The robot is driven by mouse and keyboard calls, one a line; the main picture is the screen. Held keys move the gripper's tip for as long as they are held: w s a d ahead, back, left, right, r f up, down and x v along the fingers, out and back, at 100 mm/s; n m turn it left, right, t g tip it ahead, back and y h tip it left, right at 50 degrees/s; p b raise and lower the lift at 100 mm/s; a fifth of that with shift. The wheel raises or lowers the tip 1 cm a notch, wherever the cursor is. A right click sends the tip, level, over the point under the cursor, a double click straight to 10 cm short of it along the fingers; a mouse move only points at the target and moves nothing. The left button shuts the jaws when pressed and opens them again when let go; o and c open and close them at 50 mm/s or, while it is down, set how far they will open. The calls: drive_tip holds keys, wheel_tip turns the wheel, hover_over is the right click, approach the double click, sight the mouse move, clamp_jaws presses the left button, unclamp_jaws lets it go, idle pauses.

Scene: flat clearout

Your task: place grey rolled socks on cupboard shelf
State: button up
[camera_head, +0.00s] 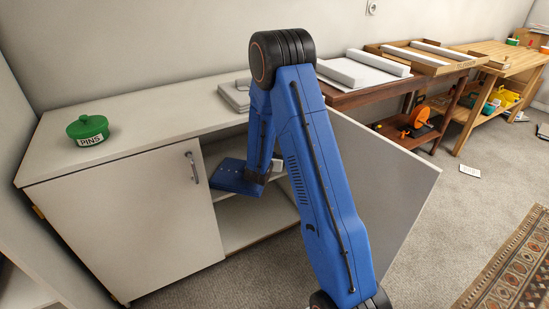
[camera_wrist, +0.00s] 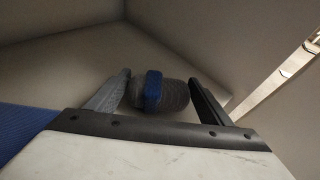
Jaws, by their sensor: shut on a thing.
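The grey rolled socks (camera_wrist: 175,95), with a blue band around the middle, sit between the two fingers of my gripper (camera_wrist: 160,92) in the wrist view. My gripper is shut on them. The wrist view shows pale inner walls and a flat surface of the cupboard around the socks; I cannot tell whether the socks touch that surface. In the head view my blue arm reaches into the open right half of the cupboard (camera_head: 125,222). The shelf (camera_head: 287,186) shows beside my arm. The socks and fingertips are hidden in the head view.
The cupboard's right door (camera_head: 390,190) stands open, close to my arm. Its left door (camera_head: 150,215) is shut. A green pins tin (camera_head: 88,130) and a grey flat object (camera_head: 236,95) are on the cupboard top. Tables stand to the right, and a rug (camera_head: 515,265) lies on the floor.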

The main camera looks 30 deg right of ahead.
drive_tip(key=shift+f, duration=0.15)
drive_tip(key=o, duration=1.1)
drive_tip(key=shift+o, duration=0.2)
